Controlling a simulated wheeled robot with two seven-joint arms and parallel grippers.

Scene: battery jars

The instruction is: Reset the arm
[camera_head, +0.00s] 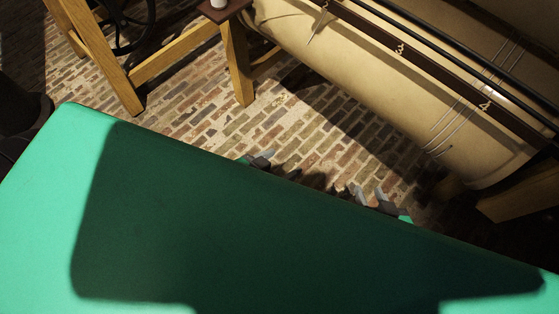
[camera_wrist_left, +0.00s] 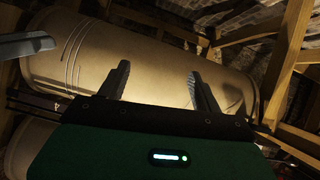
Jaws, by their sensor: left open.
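My left gripper (camera_head: 262,159) shows small just past the far edge of my green body in the head view. In the left wrist view its two dark fingers (camera_wrist_left: 160,85) stand wide apart with nothing between them. My right gripper (camera_head: 370,195) shows further right along the same edge, its two grey fingertips apart and nothing seen between them. A grey finger-like part (camera_wrist_left: 28,45) enters the left wrist view at the left edge. Most of both arms is hidden behind my green body.
A large tan cylinder (camera_head: 370,75) lies in a wooden frame beyond the grippers; it also fills the middle of the left wrist view (camera_wrist_left: 150,60). Wooden legs (camera_head: 238,65) stand at the upper left. Brick floor (camera_head: 200,120) lies open between.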

